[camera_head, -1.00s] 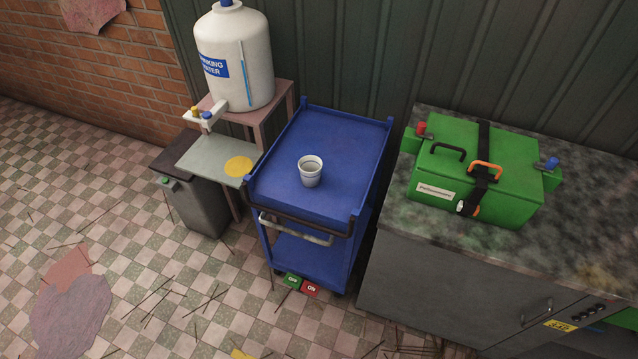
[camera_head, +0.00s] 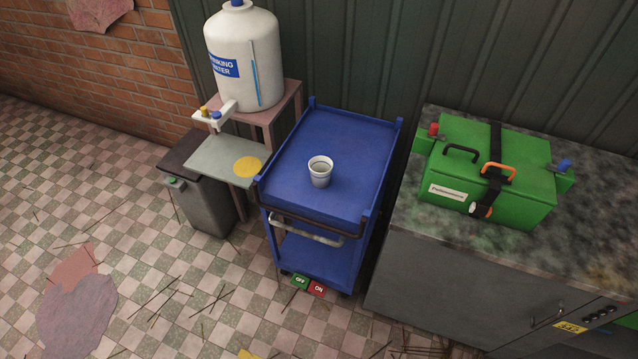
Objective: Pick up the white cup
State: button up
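The white cup (camera_head: 320,172) stands upright on the top tray of the blue cart (camera_head: 318,208), near its middle. Its open rim faces up, and nothing touches its sides. My gripper is not in view.
A water dispenser (camera_head: 245,60) on a pinkish stand and a grey bin (camera_head: 205,205) are left of the cart. A counter (camera_head: 420,260) with a green case (camera_head: 490,175) is to the right. Green and red floor switches (camera_head: 309,286) lie before the cart. Thin sticks litter the tiled floor.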

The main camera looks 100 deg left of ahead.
aim_at(320, 166)
jog(key=k, duration=2.65)
jog(key=u, duration=1.7)
jog(key=i, duration=0.4)
jog(key=z, duration=0.35)
